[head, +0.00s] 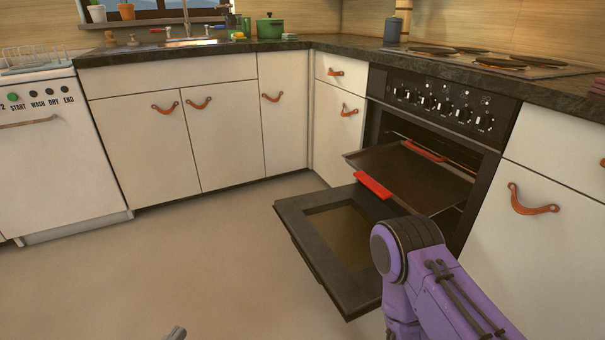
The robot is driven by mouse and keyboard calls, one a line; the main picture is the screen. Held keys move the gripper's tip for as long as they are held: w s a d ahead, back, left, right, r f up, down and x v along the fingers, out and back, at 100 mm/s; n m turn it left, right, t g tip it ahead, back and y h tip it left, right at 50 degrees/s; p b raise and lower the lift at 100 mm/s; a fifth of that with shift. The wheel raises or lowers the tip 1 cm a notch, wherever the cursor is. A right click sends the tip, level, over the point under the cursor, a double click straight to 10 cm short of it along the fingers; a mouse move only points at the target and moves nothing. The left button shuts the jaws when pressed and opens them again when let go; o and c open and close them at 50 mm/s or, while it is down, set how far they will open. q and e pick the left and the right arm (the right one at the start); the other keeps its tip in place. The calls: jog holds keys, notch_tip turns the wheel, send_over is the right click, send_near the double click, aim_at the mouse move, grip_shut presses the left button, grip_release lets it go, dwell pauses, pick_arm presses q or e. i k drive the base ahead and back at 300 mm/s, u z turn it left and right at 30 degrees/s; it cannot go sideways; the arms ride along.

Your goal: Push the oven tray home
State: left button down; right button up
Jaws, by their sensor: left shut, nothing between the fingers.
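The oven tray (408,178) is a dark, flat sheet that sticks well out of the oven (440,104), level above the lowered door. A red grip (373,185) is on its outer edge, and another red grip (424,151) shows toward the oven cavity. The oven door (310,236) is folded down and open, dark with a glass window. My left gripper (176,333) shows only as a small grey tip at the bottom edge, shut and empty, far from the tray. My right arm's purple links stand at the lower right, near the door; its gripper is not visible.
The counter (330,43) runs above white cabinets with leather pulls. A dishwasher (55,150) stands at the left. A green pot (270,27) sits on the counter at the back. The floor (200,250) left of the oven door is clear.

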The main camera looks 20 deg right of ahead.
aim_at(422, 185)
jog(key=z, duration=0.05)
jog(key=i, duration=0.85)
jog(key=z, duration=0.9)
jog(key=i, duration=0.6)
jog(key=z, duration=0.55)
